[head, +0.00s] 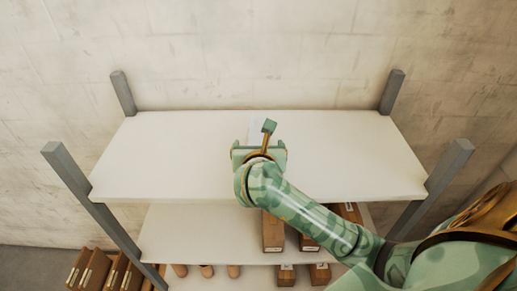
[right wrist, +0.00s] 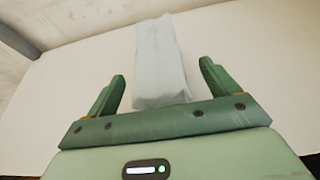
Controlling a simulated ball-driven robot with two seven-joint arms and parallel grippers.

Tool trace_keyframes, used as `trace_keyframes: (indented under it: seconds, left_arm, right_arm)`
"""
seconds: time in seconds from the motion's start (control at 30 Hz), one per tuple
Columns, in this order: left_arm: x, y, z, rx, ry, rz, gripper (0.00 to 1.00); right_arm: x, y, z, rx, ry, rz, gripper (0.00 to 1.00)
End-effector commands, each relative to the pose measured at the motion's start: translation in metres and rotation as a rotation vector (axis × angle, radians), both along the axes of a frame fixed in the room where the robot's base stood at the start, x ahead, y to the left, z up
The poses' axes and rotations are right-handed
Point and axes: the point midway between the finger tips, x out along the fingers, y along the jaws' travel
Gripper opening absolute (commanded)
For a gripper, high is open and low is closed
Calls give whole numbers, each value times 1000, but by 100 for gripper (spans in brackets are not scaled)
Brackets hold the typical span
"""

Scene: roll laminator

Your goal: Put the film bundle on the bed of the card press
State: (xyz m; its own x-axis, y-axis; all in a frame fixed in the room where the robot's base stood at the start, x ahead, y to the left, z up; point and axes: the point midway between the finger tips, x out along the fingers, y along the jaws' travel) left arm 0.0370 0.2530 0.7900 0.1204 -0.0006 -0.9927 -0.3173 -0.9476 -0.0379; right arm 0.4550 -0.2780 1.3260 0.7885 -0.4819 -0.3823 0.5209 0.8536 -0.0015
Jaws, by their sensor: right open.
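The film bundle (right wrist: 162,55), a pale, bluish-white oblong block, lies on the white top shelf (right wrist: 255,60). In the head view only a faint part of the bundle (head: 256,128) shows behind my right gripper (head: 259,146). In the right wrist view my right gripper (right wrist: 162,72) is open, with one finger on each side of the bundle's near part. Gaps show between the bundle and both fingers. The bundle's far end reaches beyond the fingertips. I see no card press in either view. My left gripper is not in view.
The top shelf (head: 340,160) is otherwise bare, with grey posts (head: 78,180) at its corners and a wall behind. Brown boxes (head: 273,232) stand on the shelf below. More boxes (head: 90,270) are at the lower left.

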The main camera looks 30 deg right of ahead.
Motion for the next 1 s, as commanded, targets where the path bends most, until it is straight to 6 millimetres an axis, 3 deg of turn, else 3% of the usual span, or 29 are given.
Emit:
trace_keyframes:
  seconds: [0.33, 0.53, 0.6, 1.0]
  left_arm:
    - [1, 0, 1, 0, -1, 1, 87]
    - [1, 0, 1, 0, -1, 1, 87]
    - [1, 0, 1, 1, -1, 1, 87]
    - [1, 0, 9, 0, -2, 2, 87]
  right_arm:
    - [10, -6, -6, 2, 0, 0, 87]
    - [10, -6, -6, 2, 0, 0, 32]
    - [10, -6, -5, 2, 0, 1, 22]
    - [11, -2, 4, 2, 0, -1, 22]
